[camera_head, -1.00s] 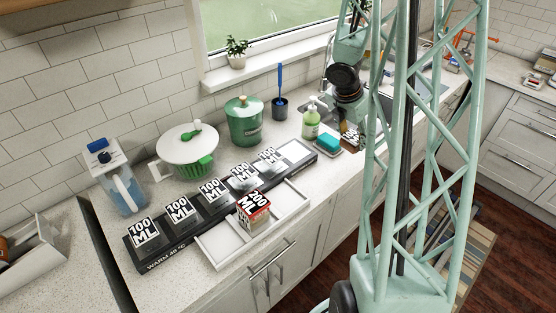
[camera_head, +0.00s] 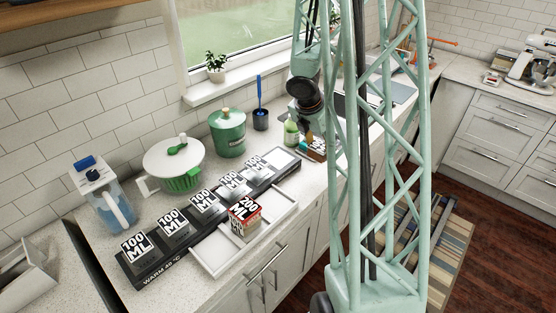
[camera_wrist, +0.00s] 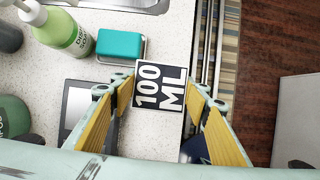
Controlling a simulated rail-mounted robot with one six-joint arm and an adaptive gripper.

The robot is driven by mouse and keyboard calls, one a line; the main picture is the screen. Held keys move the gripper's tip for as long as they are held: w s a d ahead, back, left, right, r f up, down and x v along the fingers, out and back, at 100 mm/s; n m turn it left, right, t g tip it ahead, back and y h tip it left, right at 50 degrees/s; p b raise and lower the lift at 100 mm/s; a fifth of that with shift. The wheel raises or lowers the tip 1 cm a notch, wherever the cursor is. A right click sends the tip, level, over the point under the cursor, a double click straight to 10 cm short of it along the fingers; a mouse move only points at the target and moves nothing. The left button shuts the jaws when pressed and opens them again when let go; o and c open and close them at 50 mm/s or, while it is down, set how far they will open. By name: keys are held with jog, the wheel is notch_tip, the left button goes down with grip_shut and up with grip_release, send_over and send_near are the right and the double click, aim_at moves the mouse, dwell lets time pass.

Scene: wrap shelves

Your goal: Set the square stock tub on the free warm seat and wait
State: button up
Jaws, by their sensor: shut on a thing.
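My gripper (camera_wrist: 160,100) is shut on a square tub (camera_wrist: 160,86) with a black and white "100 ML" top. In the head view the held tub (camera_head: 317,150) is partly hidden by my arm, at the right of the warmer near the soap. A long black warmer (camera_head: 160,279) marked "WARM 48 °C" carries a row of several "100 ML" tubs (camera_head: 204,202). Its far right seat (camera_head: 281,158) is empty and pale. In the wrist view the empty seat (camera_wrist: 77,104) lies left of the held tub, apart from it.
A red-sided "200 ML" tub (camera_head: 244,217) stands on a white tray (camera_head: 222,262) in front of the warmer. A green soap bottle (camera_wrist: 68,35) and a teal sponge (camera_wrist: 121,44) are close to the held tub. A green lidded pot (camera_head: 228,133) stands behind the warmer.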

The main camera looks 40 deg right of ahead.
dwell(0.4)
jog(key=w+a, duration=0.2)
jog(key=w, duration=0.2)
jog(key=w+a+f+p, duration=0.1)
jog(key=w+a, duration=0.2)
jog(key=w, duration=0.2)
jog(key=w+a+p, duration=0.1)
jog(key=w+a, duration=0.2)
jog(key=w, duration=0.2)
jog(key=shift+f, duration=0.25)
jog(key=shift+f, duration=0.1)
jog(key=shift+f, duration=1.7)
jog(key=shift+f+b, duration=0.15)
jog(key=shift+b, duration=0.15)
jog(key=o, duration=0.9)
